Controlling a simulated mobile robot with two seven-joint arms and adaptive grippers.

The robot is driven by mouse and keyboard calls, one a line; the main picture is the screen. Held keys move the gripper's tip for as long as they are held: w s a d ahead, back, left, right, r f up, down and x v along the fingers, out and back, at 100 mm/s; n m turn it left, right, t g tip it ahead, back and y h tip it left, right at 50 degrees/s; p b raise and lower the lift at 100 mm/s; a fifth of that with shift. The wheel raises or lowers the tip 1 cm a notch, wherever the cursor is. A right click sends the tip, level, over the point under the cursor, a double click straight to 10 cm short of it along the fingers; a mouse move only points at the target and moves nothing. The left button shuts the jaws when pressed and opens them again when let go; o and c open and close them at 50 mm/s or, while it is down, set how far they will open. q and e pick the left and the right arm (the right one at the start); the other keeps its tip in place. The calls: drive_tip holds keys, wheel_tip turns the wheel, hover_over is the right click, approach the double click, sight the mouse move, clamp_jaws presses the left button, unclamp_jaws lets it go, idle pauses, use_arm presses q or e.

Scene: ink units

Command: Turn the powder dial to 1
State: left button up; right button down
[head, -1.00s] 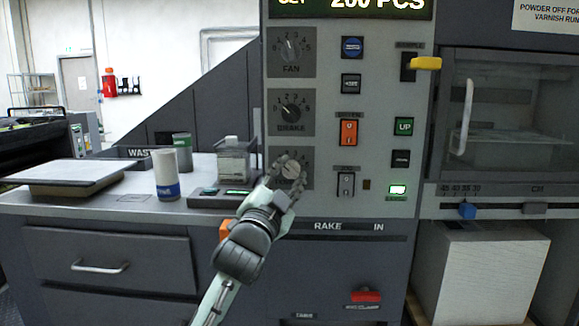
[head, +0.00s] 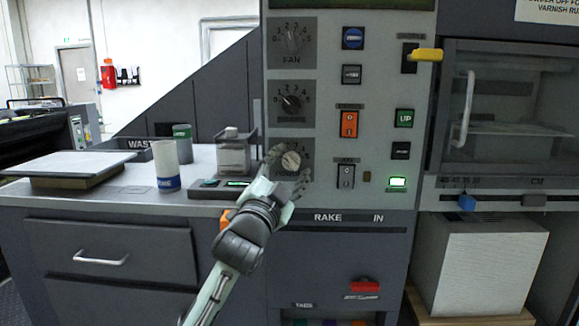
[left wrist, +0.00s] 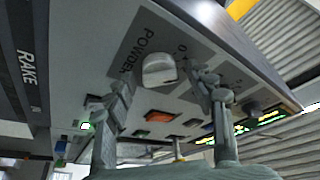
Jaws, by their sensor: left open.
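The powder dial (head: 291,160) is a pale round knob on a dark square plate, lowest of the three dials on the grey panel. In the left wrist view the powder dial (left wrist: 159,69) stands out from its plate, beside the word POWDER. My left gripper (head: 289,167) is at the dial, its fingers spread open on either side of the knob. In the left wrist view my left gripper (left wrist: 160,80) shows a clear gap between the knob and each finger. The gripper hides part of the dial's scale in the head view. My right gripper is not in view.
The brake dial (head: 291,102) and fan dial (head: 291,39) sit above. A scale with a clear box (head: 233,157) and a white-and-blue can (head: 166,166) stand on the counter at left.

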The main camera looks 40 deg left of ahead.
use_arm(q)
drive_tip(key=shift+s, duration=0.1)
drive_tip(key=v, duration=0.7)
drive_tip(key=shift+s, duration=0.15)
